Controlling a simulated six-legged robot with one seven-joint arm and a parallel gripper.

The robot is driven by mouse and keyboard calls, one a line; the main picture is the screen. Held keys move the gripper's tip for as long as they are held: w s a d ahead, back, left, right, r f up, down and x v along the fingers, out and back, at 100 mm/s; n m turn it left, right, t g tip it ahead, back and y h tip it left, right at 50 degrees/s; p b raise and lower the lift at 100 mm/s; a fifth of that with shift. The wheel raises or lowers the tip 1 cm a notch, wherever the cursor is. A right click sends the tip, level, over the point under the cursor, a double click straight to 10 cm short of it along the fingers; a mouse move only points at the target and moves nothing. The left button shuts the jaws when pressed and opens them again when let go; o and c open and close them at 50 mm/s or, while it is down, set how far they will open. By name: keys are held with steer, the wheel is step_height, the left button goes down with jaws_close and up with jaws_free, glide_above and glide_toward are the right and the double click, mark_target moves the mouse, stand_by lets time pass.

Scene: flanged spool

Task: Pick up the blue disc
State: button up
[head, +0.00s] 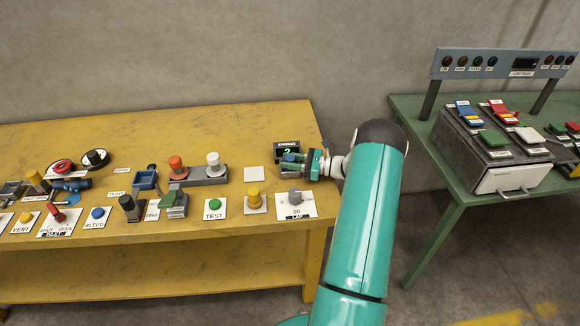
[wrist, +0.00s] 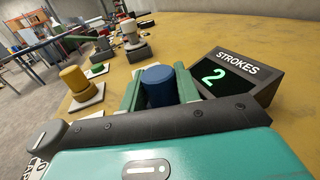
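The blue disc (wrist: 158,76) stands between the two green fingers of my gripper (wrist: 160,88) in the wrist view. It looks like a short upright cylinder with a flat top. One finger is on each side, very close to it; I cannot tell whether they touch it. Its lower part is hidden by my gripper. In the head view my gripper (head: 300,163) is low over the right end of the yellow table, and a small bit of blue (head: 290,158) shows at its fingers.
A black STROKES display reading 2 (wrist: 232,74) stands just right of my fingers; it is behind them in the head view (head: 287,147). A yellow knob (wrist: 76,80) and a LAP dial (head: 295,198) are near. A white plate (head: 253,174) lies bare to the left.

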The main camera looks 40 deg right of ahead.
jaws_close()
steer(key=shift+r, duration=0.1)
